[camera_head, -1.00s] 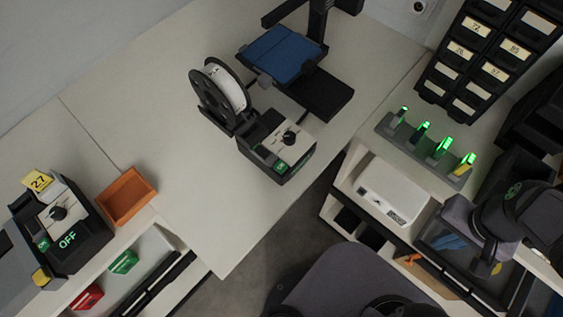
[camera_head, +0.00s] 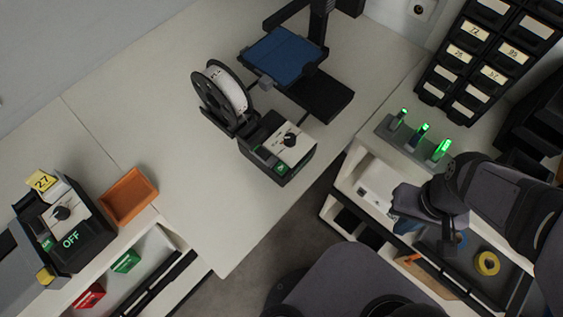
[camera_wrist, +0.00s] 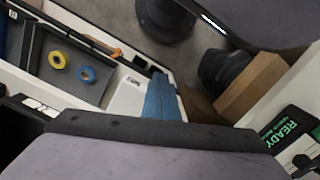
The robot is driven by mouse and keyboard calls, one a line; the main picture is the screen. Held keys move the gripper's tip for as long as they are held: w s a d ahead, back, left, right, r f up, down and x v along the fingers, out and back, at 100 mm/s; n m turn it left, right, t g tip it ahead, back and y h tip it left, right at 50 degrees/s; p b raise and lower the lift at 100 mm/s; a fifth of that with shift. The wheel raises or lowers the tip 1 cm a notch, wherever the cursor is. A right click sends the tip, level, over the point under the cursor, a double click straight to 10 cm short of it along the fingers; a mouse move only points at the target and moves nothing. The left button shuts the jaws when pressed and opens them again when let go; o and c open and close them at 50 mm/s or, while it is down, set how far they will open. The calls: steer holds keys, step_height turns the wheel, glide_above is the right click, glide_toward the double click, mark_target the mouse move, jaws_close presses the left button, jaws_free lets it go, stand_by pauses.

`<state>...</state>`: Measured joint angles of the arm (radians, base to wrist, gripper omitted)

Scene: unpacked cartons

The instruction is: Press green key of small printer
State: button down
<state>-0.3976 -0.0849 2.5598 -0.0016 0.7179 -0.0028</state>
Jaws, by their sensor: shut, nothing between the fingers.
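The small printer, with a blue bed (camera_head: 283,53) and a white spool (camera_head: 225,90), stands at the back middle of the table. Its control box (camera_head: 290,141) has a pale panel, a black knob and a green key (camera_head: 281,168) at the front edge. In the wrist view, a dark display reading READY in green (camera_wrist: 285,130) shows at the right edge. My gripper (camera_head: 415,203) is right of the printer, above the white shelf, well apart from the key. Its blue fingers (camera_wrist: 160,96) look shut and empty in the wrist view. The fingertips are unclear in the head view.
A second control box (camera_head: 62,215) reading OFF and an orange tray (camera_head: 128,195) are at left. Lit green holders (camera_head: 421,131) and black drawers (camera_head: 490,60) stand at right. A tray with yellow tape (camera_head: 487,263) lies below my arm. The table front is clear.

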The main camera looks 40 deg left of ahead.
steer(key=s+a+n+p, duration=0.1)
steer(key=s+a+n, duration=0.4)
steer(key=a, duration=0.2)
steer(key=s+a+r+n+t+p, duration=0.1)
steer(key=s+a+n, duration=0.4)
steer(key=a, duration=0.3)
steer(key=s+a+n+t+h+p, duration=0.1)
steer(key=s+a+n, duration=0.3)
steer(key=s+a, duration=0.2)
steer(key=shift+s+a+r+n, duration=0.15)
steer(key=shift+a+n, duration=0.05)
steer(key=shift+a, duration=0.15)
steer(key=shift+s+a+r+n, duration=0.15)
steer(key=shift+a+n, duration=0.05)
steer(key=shift+a, duration=0.15)
steer(key=shift+t, duration=0.8)
steer(key=a, duration=0.1)
steer(key=s+a+r, duration=0.1)
steer(key=s+a, duration=0.1)
steer(key=shift+a+r, duration=0.15)
steer(key=shift+r, duration=0.25)
steer(key=w+a+r+m+t+h, duration=0.1)
steer(key=w+a+r+m+t, duration=0.1)
steer(key=w+r+m+t, duration=0.3)
steer(key=w+r+m, duration=0.4)
steer(key=r+m, duration=0.4)
steer(key=m, duration=0.1)
steer(key=shift+w+a+t+h, duration=0.2)
steer(key=shift+t+h, duration=0.1)
steer(key=shift+t, duration=0.1)
